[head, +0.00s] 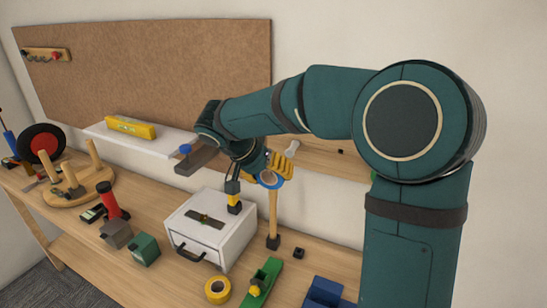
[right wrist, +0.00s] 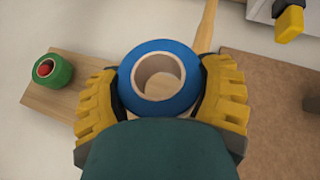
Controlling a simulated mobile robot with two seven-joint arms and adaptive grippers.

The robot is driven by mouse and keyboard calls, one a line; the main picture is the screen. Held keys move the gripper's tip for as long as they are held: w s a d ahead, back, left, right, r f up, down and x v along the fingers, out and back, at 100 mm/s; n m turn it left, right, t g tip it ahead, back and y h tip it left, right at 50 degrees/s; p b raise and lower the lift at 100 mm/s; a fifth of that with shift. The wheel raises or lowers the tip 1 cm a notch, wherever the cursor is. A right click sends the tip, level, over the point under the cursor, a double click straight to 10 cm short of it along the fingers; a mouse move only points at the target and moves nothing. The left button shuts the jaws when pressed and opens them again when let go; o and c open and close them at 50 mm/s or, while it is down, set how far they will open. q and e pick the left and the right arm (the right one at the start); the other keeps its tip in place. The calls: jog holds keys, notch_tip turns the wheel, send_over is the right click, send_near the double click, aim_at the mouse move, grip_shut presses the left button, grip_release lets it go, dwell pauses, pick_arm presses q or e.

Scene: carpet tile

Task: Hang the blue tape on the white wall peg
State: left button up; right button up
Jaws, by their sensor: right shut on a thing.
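The blue tape (head: 268,181) is a ring held in my right gripper (head: 280,170). In the right wrist view the blue tape (right wrist: 160,58) sits between the two yellow fingers (right wrist: 165,95), which press on its sides. Its hole faces the camera and shows pale wood-coloured surface, with no peg visible in it. The white peg (head: 292,147) stands out from a wooden rail on the back wall. In the head view it appears just above and right of the gripper, and the tape is below it. I cannot make out the white peg in the right wrist view. My left gripper is out of view.
The wooden rail (head: 325,160) also has a dark peg (head: 340,151). A green tape (right wrist: 60,75) hangs on a red peg. Below stand a white drawer box (head: 205,228), an upright wooden-handled tool (head: 273,215) and a yellow tape (head: 218,290). A yellow level (head: 130,127) lies on a white shelf.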

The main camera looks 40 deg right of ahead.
aim_at(292, 146)
jog(key=shift+s+r+m, duration=0.4)
jog(key=shift+s+r, duration=0.05)
jog(key=shift+r, duration=0.35)
jog(key=shift+f, duration=0.1)
jog(key=shift+w+d+p, duration=0.4)
jog(key=shift+w+d, duration=0.5)
jog(key=shift+d, duration=0.85)
jog(key=shift+w+d+p, duration=0.45)
jog(key=shift+w+d, duration=0.45)
jog(key=shift+d, duration=0.8)
jog(key=shift+w+d+p, duration=0.4)
jog(key=shift+w+d, duration=0.5)
jog(key=shift+d, duration=0.85)
jog(key=shift+f+b, duration=0.5)
jog(key=o, duration=1.2)
jog(key=shift+d, duration=0.1)
jog(key=shift+o, duration=0.2)
